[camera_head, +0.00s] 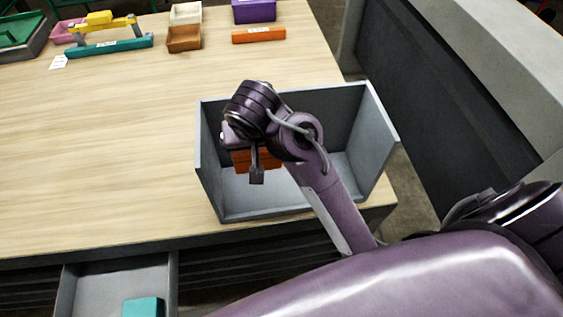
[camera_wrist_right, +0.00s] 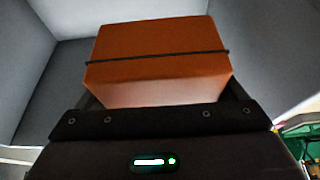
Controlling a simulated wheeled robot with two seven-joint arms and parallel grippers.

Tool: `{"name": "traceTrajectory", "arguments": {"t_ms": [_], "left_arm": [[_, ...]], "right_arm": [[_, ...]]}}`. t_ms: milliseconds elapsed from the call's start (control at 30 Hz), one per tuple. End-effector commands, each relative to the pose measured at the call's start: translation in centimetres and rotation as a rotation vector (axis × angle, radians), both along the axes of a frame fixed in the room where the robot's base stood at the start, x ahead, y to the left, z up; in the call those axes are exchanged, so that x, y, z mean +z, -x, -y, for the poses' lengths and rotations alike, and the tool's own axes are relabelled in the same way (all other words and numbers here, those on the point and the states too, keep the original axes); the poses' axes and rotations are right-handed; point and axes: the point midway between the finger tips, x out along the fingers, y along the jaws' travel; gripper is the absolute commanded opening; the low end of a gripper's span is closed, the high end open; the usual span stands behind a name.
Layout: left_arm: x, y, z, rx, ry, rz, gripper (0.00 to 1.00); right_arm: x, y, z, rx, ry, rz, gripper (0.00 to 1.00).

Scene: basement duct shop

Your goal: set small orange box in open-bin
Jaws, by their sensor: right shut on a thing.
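The small orange box (camera_head: 252,158) is held in my right gripper (camera_head: 257,172), whose arm reaches over the bin from the lower right. In the right wrist view the small orange box (camera_wrist_right: 160,55) has a thin dark line across it and fills the space between the fingers. The grey open-bin (camera_head: 210,180) stands on the table's near right corner with its near side low. The box is over or inside the bin; its height above the bin floor is hard to tell. The bin's grey walls (camera_wrist_right: 262,45) surround the box in the wrist view. My left gripper does not show.
The wooden table (camera_head: 110,150) is clear to the left of the bin. Behind lie a teal bar (camera_head: 110,47), a yellow piece (camera_head: 100,18), an orange bar (camera_head: 259,35) and a brown tray (camera_head: 184,38). An open drawer (camera_head: 95,285) with a teal block is below the front edge.

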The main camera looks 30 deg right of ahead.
Motion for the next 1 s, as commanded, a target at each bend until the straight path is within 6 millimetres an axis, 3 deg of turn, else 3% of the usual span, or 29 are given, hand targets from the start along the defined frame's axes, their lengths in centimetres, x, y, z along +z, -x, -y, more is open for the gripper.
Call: {"name": "traceTrajectory", "arguments": {"t_ms": [67, 133, 367, 633, 800, 1000], "left_arm": [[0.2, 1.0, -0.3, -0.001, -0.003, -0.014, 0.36], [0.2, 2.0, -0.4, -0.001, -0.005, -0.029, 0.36], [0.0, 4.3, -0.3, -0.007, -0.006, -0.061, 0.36], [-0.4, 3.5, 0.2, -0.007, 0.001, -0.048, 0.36], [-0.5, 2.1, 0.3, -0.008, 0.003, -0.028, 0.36], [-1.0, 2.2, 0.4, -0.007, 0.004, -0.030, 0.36]], "right_arm": [[0.7, -0.2, -0.3, -0.005, 0.001, 0.001, 0.63], [0.0, -0.2, -0.2, -0.008, 0.005, -0.003, 0.63], [-5.8, -0.1, -0.1, -0.007, 0.009, -0.007, 0.63], [-12.6, -0.2, -0.1, -0.006, 0.009, -0.002, 0.63], [-14.5, -0.2, -0.2, -0.007, 0.004, 0.001, 0.63], [-16.9, -0.2, -0.1, -0.006, 0.007, 0.000, 0.63]]}}
